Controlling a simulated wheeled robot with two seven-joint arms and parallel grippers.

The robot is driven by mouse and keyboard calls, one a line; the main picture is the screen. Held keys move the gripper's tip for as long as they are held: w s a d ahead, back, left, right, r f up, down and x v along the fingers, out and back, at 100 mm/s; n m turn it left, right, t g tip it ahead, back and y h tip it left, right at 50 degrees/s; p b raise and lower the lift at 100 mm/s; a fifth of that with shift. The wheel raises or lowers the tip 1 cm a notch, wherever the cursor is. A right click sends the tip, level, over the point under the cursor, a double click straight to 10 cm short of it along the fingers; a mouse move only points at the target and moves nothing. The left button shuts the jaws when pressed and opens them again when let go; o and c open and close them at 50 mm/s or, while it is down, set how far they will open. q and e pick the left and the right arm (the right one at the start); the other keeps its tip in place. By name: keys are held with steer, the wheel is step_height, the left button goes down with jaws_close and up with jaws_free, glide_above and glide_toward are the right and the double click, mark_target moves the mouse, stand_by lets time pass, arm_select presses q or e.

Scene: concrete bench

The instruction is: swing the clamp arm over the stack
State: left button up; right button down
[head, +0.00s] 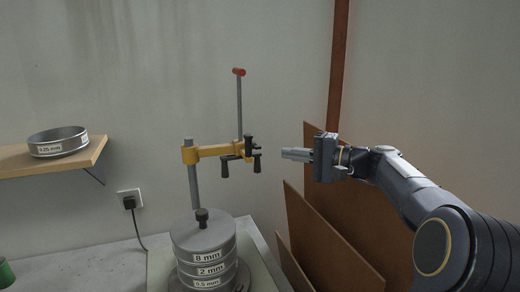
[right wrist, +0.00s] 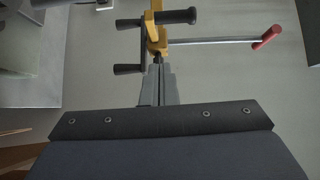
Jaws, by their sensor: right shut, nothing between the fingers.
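The yellow clamp arm (head: 215,151) reaches right from the top of a grey upright post (head: 195,185). Its free end bears black handles (head: 226,167) and a tall thin rod with a red tip (head: 239,72). The stack of grey sieves (head: 203,258), labelled 8 mm, 2 mm and 0.5 mm, stands below, with a black knob (head: 202,215) on top. The arm's free end lies right of the stack in the picture. My right gripper (head: 286,154) is shut and empty, just right of the handles. In the right wrist view its fingers (right wrist: 158,88) point at the yellow end; contact is unclear. My left gripper is out of view.
A wooden shelf (head: 80,161) at the left holds another sieve (head: 57,142). A plug with a cable (head: 130,202) is on the wall. Brown boards (head: 325,245) lean behind my right arm. A green object (head: 6,273) sits at the bench's left edge.

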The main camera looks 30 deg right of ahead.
steer(key=shift+w+d+r+t, duration=0.1)
steer(key=shift+d+r+t, duration=0.35)
steer(key=shift+d, duration=0.45)
